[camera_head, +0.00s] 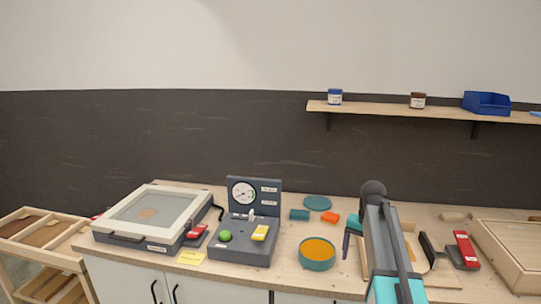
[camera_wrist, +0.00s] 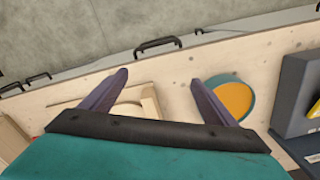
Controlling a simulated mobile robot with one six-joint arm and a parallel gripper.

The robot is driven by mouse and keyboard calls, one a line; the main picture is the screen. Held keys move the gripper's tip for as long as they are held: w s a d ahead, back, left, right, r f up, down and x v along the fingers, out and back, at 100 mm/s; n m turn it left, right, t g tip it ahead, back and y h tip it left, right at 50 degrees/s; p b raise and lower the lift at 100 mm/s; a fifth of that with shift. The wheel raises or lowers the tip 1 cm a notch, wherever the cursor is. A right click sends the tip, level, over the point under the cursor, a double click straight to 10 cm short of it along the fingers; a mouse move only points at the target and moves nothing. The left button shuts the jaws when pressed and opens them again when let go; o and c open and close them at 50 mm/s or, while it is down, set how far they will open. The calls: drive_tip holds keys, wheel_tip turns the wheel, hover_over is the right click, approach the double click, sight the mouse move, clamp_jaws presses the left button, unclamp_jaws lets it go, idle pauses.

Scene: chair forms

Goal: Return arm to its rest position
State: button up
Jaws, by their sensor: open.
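My arm reaches over the right half of the wooden workbench (camera_head: 320,283) in the head view. One purple finger of my gripper (camera_head: 348,244) shows left of the arm link; the rest is hidden behind it. In the wrist view both fingers of my gripper (camera_wrist: 158,78) are spread apart with nothing between them. They hang above the bench near its front edge. A teal bowl with an orange inside (camera_wrist: 244,112) lies just right of the right finger there. In the head view the bowl (camera_head: 317,265) stands left of my arm.
A grey gauge panel (camera_head: 238,257) and a framed press-like box (camera_head: 128,236) stand to the left. A red-handled block (camera_head: 467,262) and wooden tray (camera_head: 512,246) are right of my arm. A shelf (camera_head: 388,109) holds small jars and a blue bin (camera_head: 486,104).

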drive_tip(key=s+a+f+n+g, duration=0.1)
drive_tip(key=s+a+f+g, duration=0.15)
drive_tip(key=s+f, duration=0.55)
drive_tip(key=s+a+f+g, duration=0.1)
drive_tip(key=s+a+f, duration=0.3)
drive_tip(key=f, duration=0.8)
drive_tip(key=s+a+f+n+g, duration=0.1)
drive_tip(key=s+a+f, duration=0.35)
drive_tip(key=f, duration=0.55)
drive_tip(key=s+a+f+n, duration=0.1)
drive_tip(key=s+f, duration=0.4)
drive_tip(key=s, duration=0.4)
drive_tip(key=s+a+f+n+g, duration=0.1)
drive_tip(key=s+f+n, duration=0.1)
drive_tip(key=s+f, duration=0.4)
drive_tip(key=s+a+f+n+b, duration=0.1)
drive_tip(key=s+f, duration=0.5)
drive_tip(key=s, duration=0.7)
drive_tip(key=shift+n, duration=0.4)
drive_tip(key=shift+f, duration=0.1)
